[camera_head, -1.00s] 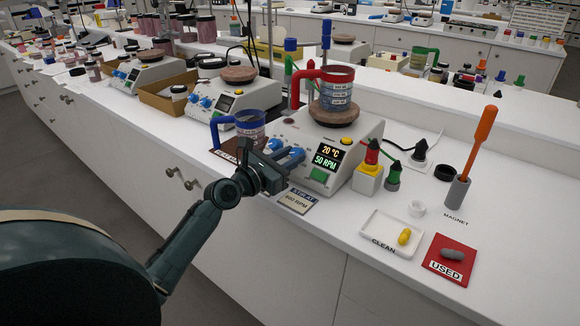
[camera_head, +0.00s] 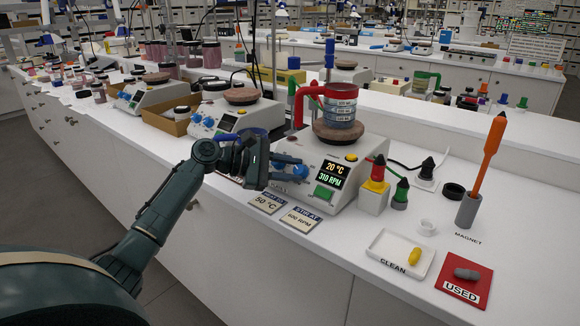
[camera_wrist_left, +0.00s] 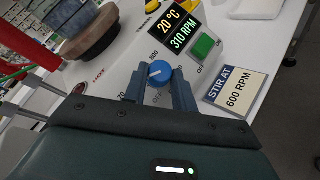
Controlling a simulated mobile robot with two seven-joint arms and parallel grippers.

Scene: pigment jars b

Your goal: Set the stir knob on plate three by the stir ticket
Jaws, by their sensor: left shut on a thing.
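The hotplate (camera_head: 360,160) with a lit display (camera_head: 332,174) stands on the bench, its readout 20 °C and 310 RPM. My left gripper (camera_head: 292,166) is shut on the blue stir knob, its fingers on either side of it. The knob (camera_wrist_left: 160,72) shows its white pointer in the left wrist view, between my left gripper's fingertips (camera_wrist_left: 160,86), with part of its scale hidden. The stir ticket (camera_head: 300,219) reads STIR AT 600 RPM and lies before the plate; it also shows in the left wrist view (camera_wrist_left: 236,92). My right gripper is not in view.
A red-handled beaker (camera_head: 341,105) stands on the hotplate's round top. A heat ticket (camera_head: 267,203) reads 50 °C. A green switch (camera_head: 323,193) sits below the display.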

